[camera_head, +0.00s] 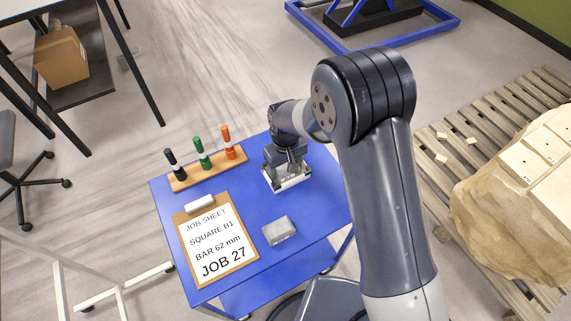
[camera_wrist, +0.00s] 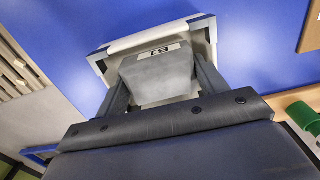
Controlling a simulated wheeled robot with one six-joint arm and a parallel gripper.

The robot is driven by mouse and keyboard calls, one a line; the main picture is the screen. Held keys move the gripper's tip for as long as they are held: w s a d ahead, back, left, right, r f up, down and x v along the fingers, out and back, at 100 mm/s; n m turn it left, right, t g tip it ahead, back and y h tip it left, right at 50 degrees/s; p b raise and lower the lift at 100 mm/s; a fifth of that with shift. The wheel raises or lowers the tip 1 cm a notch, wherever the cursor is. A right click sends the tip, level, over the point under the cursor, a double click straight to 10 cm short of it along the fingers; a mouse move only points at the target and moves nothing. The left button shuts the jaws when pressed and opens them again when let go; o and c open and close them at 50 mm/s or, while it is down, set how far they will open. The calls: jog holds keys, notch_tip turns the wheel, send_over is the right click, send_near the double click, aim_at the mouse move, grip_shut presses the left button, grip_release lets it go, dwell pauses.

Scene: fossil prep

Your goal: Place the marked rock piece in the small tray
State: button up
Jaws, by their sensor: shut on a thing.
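My gripper (camera_head: 286,167) is over the small white tray (camera_head: 291,184) on the blue table. In the wrist view, my gripper (camera_wrist: 162,88) has its two fingers on either side of a grey rock piece (camera_wrist: 157,82) and is shut on it. The tray's pale rim (camera_wrist: 150,37) shows beyond the piece. Whether the piece touches the tray floor is hidden.
A grey block (camera_head: 279,230) lies on the blue table (camera_head: 236,195), nearer me. A clipboard job sheet (camera_head: 213,242) reads SQUARE B1. A wooden holder (camera_head: 207,171) carries black, green and orange markers. A pallet (camera_head: 470,135) with a large tan rock stands right.

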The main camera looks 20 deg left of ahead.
aim_at(286, 165)
jog(key=shift+f, duration=0.25)
jog(key=o, duration=0.9)
jog(key=shift+o, duration=0.2)
jog(key=shift+r, duration=0.15)
notch_tip(286, 165, up, 12)
jog(key=b, duration=0.1)
jog(key=shift+b, duration=0.4)
